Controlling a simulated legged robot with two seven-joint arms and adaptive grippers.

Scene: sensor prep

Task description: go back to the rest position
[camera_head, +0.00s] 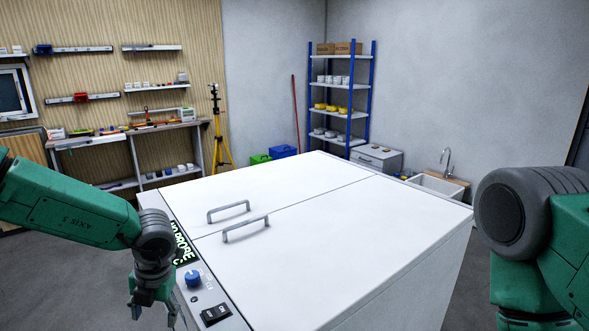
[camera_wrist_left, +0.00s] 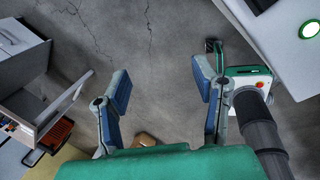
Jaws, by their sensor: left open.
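My left gripper (camera_head: 153,296) hangs pointing down at the near left side of a large white cabinet (camera_head: 330,250), clear of its front edge. In the left wrist view the two blue-padded fingers of this gripper (camera_wrist_left: 163,98) are wide apart, with only grey concrete floor between them. My right arm comes in at the right edge of the head view; its gripper is out of the picture.
The white cabinet has two lids with grey handles (camera_head: 229,209), a blue knob (camera_head: 193,278) and a black switch (camera_head: 215,315). Behind are a workbench (camera_head: 130,128), yellow tripod (camera_head: 217,130), blue shelf rack (camera_head: 341,95) and sink (camera_head: 437,184). Open floor lies at left.

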